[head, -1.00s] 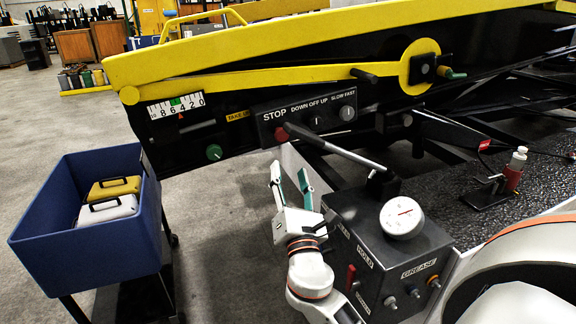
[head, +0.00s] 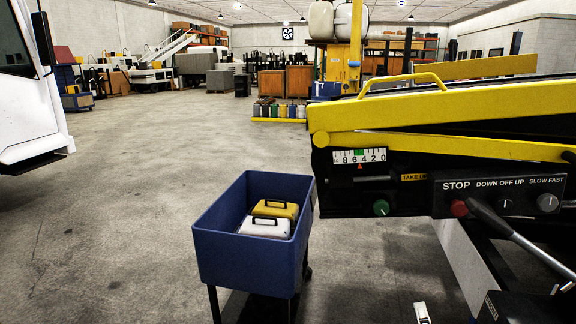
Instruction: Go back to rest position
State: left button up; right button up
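Only a small pale piece (head: 422,312) shows at the bottom edge, right of the middle; it looks like a fingertip of my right gripper. The rest of that gripper is below the picture, so I cannot tell whether it is open or shut. My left gripper is not in view. The belt loader's control panel (head: 505,195) is at the right, with a red STOP button (head: 458,208), and a lever (head: 515,238) slants across below it.
A blue cart (head: 243,262) holds a yellow case (head: 275,208) and a white case (head: 265,227). The loader's yellow boom (head: 440,108) fills the right side. A white vehicle (head: 30,105) stands at the far left. The grey floor (head: 130,190) between is open.

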jog(key=s+a+f+m+g+y, duration=0.2)
jog(key=s+a+f+m, duration=0.1)
jog(key=s+f+m, duration=0.2)
jog(key=s+a+f+m+g+y, duration=0.2)
jog(key=s+a+f+m, duration=0.2)
jog(key=s+f, duration=0.4)
jog(key=s+a+f+m+g+y+p, duration=0.1)
jog(key=s+a+f+m, duration=0.3)
jog(key=f, duration=0.5)
jog(key=s+m+g+y, duration=0.1)
jog(key=s+m, duration=0.1)
jog(key=s, duration=0.1)
jog(key=shift+a+f+y, duration=0.25)
jog(key=shift+f+y, duration=0.15)
